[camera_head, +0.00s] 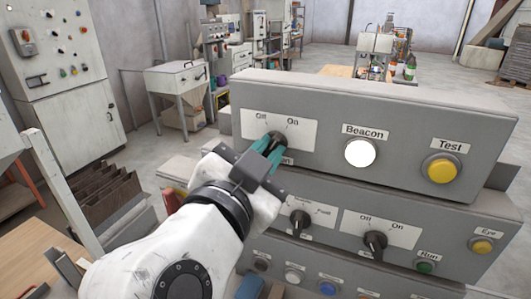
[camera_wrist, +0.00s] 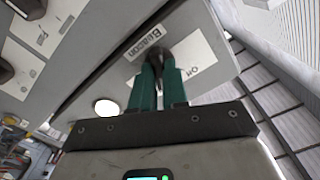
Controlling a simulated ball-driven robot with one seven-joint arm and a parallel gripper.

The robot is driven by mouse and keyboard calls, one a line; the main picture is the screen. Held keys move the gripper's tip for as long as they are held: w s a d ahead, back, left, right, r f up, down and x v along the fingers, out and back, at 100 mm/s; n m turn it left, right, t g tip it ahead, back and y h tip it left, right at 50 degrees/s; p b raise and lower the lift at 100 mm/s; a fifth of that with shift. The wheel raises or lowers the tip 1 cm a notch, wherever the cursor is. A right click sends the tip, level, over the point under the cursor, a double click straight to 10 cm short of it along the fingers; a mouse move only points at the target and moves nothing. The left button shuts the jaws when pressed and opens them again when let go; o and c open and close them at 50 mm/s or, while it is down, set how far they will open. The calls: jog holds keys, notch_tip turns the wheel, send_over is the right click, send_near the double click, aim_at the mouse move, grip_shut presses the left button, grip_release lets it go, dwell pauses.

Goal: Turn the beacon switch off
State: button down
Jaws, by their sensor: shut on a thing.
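The beacon switch is a dark rotary knob (camera_wrist: 157,53) on a white plate (camera_head: 303,133) marked Off at left and On at right, on the top grey panel. My gripper (camera_head: 270,146) reaches it from the front left, its green fingers closed on the knob's two sides. The wrist view shows the fingertips (camera_wrist: 160,68) around the knob. The fingers cover most of the knob, so I cannot tell which mark it points to. The round Beacon lamp (camera_head: 360,153), right of the switch, glows white; it also shows in the wrist view (camera_wrist: 107,107).
A yellow Test button (camera_head: 441,169) sits at the panel's right. Below are a second Off/On knob (camera_head: 375,243), another rotary knob (camera_head: 299,221), a green Run button (camera_head: 426,267) and a yellow button (camera_head: 482,246). A wooden table (camera_head: 30,262) stands at lower left.

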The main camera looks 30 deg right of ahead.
jog(key=n+p, duration=0.1)
jog(key=n, duration=0.4)
jog(key=shift+r+n, duration=0.1)
jog(key=shift+n, duration=0.3)
jog(key=n+p, duration=0.2)
jog(key=n, duration=0.3)
jog(key=shift+w+n+p, duration=0.1)
jog(key=shift+n+p, duration=0.2)
jog(key=shift+p, duration=0.1)
jog(key=shift+a, duration=0.1)
jog(key=c, duration=1.1)
grip_release()
jog(key=shift+c, duration=0.2)
jog(key=b+v, duration=0.3)
jog(key=v, duration=0.7)
jog(key=shift+s+a, duration=0.2)
jog(key=shift+a, duration=0.1)
